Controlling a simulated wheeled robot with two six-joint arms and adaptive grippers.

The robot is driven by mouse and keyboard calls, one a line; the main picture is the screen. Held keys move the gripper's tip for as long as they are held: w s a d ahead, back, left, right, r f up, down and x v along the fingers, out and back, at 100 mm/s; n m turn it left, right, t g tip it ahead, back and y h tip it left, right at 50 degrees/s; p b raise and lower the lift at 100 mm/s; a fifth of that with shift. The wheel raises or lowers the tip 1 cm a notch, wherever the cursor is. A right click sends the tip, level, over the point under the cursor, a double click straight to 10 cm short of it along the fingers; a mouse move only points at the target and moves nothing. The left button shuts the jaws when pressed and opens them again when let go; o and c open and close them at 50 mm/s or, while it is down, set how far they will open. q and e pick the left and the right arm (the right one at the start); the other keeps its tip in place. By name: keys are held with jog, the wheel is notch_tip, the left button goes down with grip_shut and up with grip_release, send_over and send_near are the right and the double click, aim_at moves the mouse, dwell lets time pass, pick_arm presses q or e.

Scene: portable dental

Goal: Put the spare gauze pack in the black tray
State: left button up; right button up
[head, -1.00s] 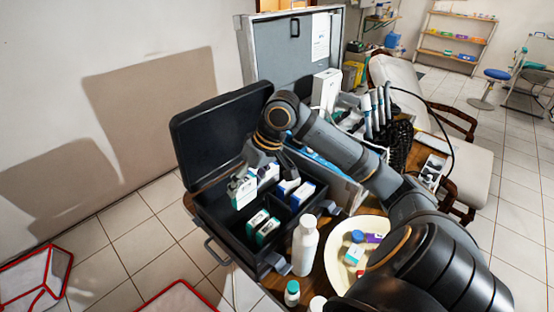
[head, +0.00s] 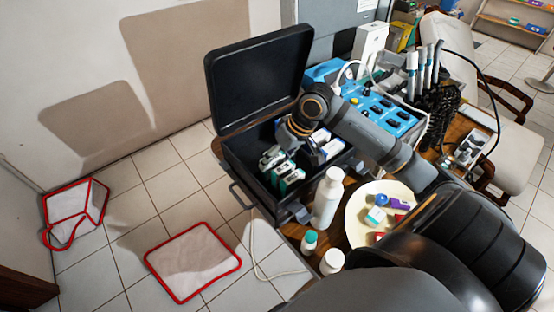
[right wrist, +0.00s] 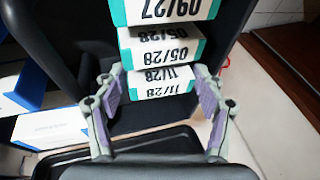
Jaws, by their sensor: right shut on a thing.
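A black open case (head: 240,182) stands on the table, with its lid up at the back. White-and-teal packs (head: 292,181) stand in a row in its left compartment. My right gripper (right wrist: 160,98) is shut on the rearmost pack, marked 11/28 (right wrist: 162,82), which I take as the gauze pack. In the head view my arm and wrist partly hide it. Packs marked 05/28 (right wrist: 162,48) and 09/27 (right wrist: 160,10) stand beside it in line. I cannot tell whether the held pack touches the compartment floor. My left gripper is out of view.
Blue-and-white boxes (head: 330,150) fill the case's right compartment. A white bottle (head: 327,198), small bottles and a cream dish (head: 356,224) stand close in front and right. A blue dental unit (head: 375,105) stands behind.

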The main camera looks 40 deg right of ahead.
jog(key=shift+f, duration=0.15)
jog(key=o, duration=0.7)
jog(key=p+v, duration=0.3)
jog(key=v, duration=0.3)
jog(key=shift+w, duration=0.1)
jog(key=p+v, duration=0.6)
jog(key=p, duration=0.8)
